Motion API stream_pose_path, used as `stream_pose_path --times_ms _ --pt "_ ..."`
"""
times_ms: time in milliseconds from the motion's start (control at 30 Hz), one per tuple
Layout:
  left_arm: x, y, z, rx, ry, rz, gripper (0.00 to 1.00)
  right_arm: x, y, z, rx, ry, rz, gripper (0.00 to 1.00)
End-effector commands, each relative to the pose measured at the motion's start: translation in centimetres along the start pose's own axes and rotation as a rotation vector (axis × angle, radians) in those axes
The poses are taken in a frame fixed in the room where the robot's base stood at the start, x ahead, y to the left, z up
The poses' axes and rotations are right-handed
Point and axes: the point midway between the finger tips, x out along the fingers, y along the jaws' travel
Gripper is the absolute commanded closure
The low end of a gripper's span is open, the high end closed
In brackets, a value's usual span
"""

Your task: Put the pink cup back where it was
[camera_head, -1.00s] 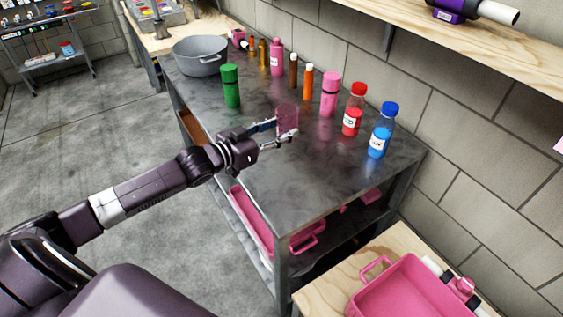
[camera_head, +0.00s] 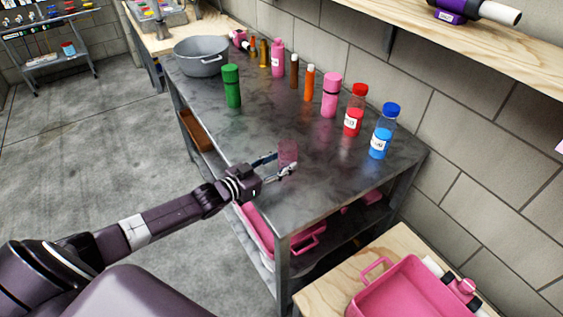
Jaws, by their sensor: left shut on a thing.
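The pink cup (camera_head: 288,152) is see-through and stands upright between the fingers of my left gripper (camera_head: 281,164), over the near part of the dark metal table (camera_head: 310,190). The left gripper is shut on the cup. I cannot tell whether the cup's base touches the tabletop, as a finger covers its lower part. My right gripper is out of view.
Along the table's wall side stand several bottles, among them a pink one (camera_head: 331,95), a red one (camera_head: 355,110) and a blue one (camera_head: 384,131). A green bottle (camera_head: 232,86) and a grey pot (camera_head: 201,56) stand farther back. A pink tray (camera_head: 410,285) lies at the lower right.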

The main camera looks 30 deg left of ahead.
Motion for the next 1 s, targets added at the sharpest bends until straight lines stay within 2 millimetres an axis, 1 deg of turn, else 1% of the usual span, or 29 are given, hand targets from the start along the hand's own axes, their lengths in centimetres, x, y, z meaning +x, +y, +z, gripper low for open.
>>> stream_pose_path --times_ms 133,167,300,567,667,767,1000 --pt "0.1 0.0 0.4 0.000 0.000 0.000 0.88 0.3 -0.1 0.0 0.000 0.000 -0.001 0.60" --pt "0.0 0.0 0.3 0.000 0.000 0.000 0.56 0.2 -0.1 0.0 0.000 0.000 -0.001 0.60" --pt "0.0 0.0 0.2 0.000 0.000 0.000 0.41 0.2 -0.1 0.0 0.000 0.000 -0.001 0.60" --pt "0.0 0.0 0.2 0.000 0.000 0.000 0.41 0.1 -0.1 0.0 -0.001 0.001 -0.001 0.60" --pt "-0.1 0.0 -0.2 0.000 0.000 0.000 0.41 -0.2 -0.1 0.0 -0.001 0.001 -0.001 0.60" --pt "-0.9 0.0 0.1 -0.001 -0.003 0.000 0.41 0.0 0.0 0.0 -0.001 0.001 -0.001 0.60" --pt "-4.3 0.0 0.2 0.000 -0.005 0.000 0.41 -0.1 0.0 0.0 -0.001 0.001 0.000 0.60"
